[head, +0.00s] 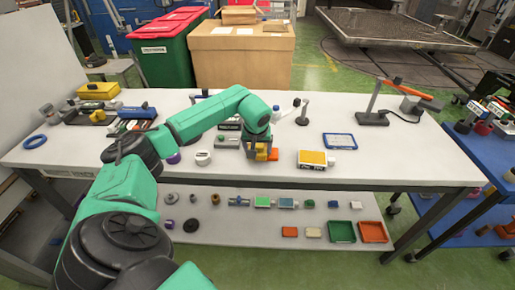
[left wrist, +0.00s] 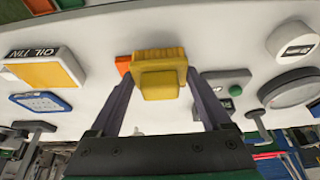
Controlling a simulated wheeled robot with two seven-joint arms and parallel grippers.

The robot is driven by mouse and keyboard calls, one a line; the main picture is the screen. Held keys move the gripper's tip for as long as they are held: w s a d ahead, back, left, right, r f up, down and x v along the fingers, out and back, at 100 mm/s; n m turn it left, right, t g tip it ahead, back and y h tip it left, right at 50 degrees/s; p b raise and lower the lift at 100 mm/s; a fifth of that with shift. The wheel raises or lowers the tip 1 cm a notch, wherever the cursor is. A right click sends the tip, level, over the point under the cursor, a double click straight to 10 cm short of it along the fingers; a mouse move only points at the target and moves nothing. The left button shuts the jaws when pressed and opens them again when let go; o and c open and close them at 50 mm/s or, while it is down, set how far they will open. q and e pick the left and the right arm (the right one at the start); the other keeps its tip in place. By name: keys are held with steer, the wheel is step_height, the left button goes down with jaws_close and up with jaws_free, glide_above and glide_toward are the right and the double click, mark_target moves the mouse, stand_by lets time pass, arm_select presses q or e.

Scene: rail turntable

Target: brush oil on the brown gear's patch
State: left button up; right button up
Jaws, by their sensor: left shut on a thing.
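My left gripper (head: 262,156) is over the front middle of the white workbench, fingers pointing down. It is shut on a yellow brush (head: 262,151); in the left wrist view the brush (left wrist: 158,75) sits between the two fingers, with a ribbed edge. The oil tin (head: 312,157), a white box with a yellow top, stands to the right of the gripper. The tin (left wrist: 48,70) also shows in the left wrist view, apart from the brush. I cannot pick out the brown gear or its patch for certain. My right gripper is not in view.
An orange block (head: 274,154) lies close beside the brush. A blue-framed plate (head: 339,141) and a stand with an orange arm (head: 372,117) are to the right. A white round container (head: 203,158) is to the left. Small parts and trays fill the lower shelf (head: 260,235).

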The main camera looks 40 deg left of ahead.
arm_select(q)
steer(key=shift+f+b, duration=0.35)
steer(key=shift+f, duration=0.2)
steer(key=shift+w+a, duration=0.25)
steer(key=shift+w, duration=0.1)
steer(key=shift+s+r, duration=0.1)
stand_by(0.4)
steer(key=shift+s+d, duration=0.25)
steer(key=shift+s, duration=0.05)
steer(key=shift+w, duration=0.1)
steer(key=shift+w+a, duration=0.25)
steer(key=shift+w, duration=0.05)
